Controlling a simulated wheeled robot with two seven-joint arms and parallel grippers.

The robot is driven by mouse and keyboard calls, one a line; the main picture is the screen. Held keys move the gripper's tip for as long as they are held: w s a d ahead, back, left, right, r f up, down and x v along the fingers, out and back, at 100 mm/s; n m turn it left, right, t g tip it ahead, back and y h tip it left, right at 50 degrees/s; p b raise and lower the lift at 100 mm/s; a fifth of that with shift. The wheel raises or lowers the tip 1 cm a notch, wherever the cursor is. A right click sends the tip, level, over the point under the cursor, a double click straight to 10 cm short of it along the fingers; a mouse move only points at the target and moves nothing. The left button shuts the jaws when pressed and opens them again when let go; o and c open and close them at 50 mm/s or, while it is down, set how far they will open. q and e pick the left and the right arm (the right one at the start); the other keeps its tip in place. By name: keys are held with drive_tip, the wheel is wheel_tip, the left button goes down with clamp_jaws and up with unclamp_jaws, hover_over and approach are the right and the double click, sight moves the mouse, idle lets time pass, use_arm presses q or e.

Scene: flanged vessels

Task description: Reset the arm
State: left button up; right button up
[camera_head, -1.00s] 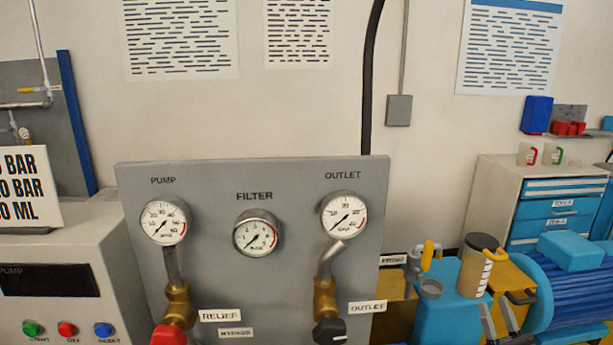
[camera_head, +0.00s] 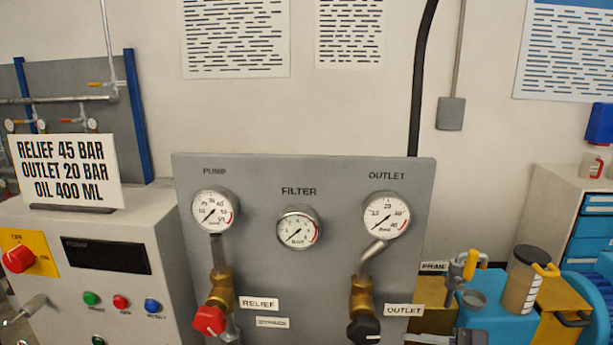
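A dark grey part at the bottom edge, right of the black outlet knob (camera_head: 364,330), looks like the tip of my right gripper (camera_head: 455,338). It is cut off by the frame, so its fingers cannot be judged open or shut, and I see nothing held in it. My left gripper does not show. The grey gauge panel (camera_head: 255,190) stands upright in the middle, with a pump gauge (camera_head: 214,211), a filter gauge (camera_head: 299,229) and an outlet gauge (camera_head: 386,216). A red relief knob (camera_head: 209,320) sits below the pump gauge.
A control box (camera_head: 130,235) with buttons and a red switch (camera_head: 18,259) stands at left, under a sign (camera_head: 68,170). At right are a jug of amber liquid (camera_head: 522,280), a prime valve (camera_head: 465,270) and a blue-drawered cabinet (camera_head: 560,200).

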drive_tip(key=s+a+f+n+g+h, duration=0.25)
drive_tip(key=s+a+n+h, duration=0.25)
drive_tip(key=s, duration=0.4)
drive_tip(key=s+d+f+n+t+h, duration=0.2)
drive_tip(key=s+d+n+h, duration=0.3)
drive_tip(key=s+n+h, duration=0.1)
drive_tip(key=shift+s+d+f+n+t+h, duration=0.3)
drive_tip(key=shift+n+h, duration=0.2)
drive_tip(key=shift+h, duration=0.3)
